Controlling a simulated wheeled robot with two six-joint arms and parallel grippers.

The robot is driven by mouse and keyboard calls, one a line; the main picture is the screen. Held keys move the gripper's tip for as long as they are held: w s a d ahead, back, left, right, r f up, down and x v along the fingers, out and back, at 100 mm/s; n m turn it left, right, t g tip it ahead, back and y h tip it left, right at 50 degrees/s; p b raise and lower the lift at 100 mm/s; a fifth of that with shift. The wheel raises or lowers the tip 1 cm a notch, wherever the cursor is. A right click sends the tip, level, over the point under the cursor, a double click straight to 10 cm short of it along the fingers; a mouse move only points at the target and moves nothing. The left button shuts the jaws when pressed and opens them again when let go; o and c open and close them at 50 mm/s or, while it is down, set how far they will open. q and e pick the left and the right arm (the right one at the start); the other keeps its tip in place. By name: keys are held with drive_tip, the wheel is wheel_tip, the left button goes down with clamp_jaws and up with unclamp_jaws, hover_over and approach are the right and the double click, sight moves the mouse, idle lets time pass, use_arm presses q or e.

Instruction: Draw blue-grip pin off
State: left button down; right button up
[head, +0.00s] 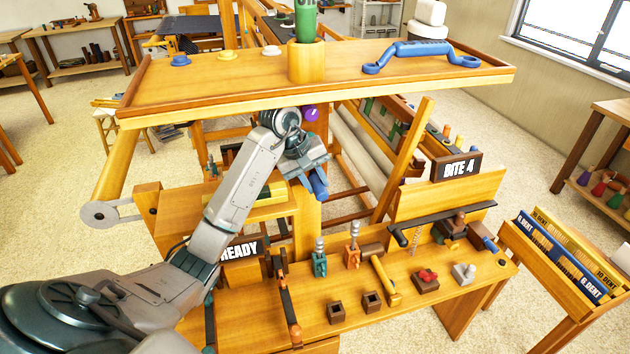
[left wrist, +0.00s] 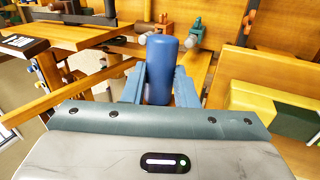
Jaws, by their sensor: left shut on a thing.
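The blue grip of the pin (head: 319,188) shows just below my left gripper (head: 310,172), in front of an upright wooden post (head: 307,227). In the left wrist view the blue grip (left wrist: 160,65) stands between the two blue fingers of my left gripper (left wrist: 158,88), which is shut on it. The shank of the pin is hidden, so I cannot tell how far it sits in the wood. My right gripper is not in view.
A wooden top shelf (head: 220,95) spans above my left arm, with a blue handle (head: 420,55) and a green cylinder (head: 306,25) on it. A lower bench (head: 330,312) holds a mallet (head: 385,282) and small blocks. A "BITE 4" sign (head: 457,167) stands right.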

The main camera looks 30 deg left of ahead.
use_arm(q)
drive_tip(key=shift+d, duration=0.1)
drive_tip(key=shift+s+d, duration=0.85)
drive_tip(key=shift+d, duration=0.05)
drive_tip(key=s+d+p, duration=0.1)
drive_tip(key=s+d, duration=0.2)
drive_tip(key=shift+d+p, duration=0.3)
drive_tip(key=shift+p, duration=0.1)
drive_tip(key=shift+f+b, duration=0.8)
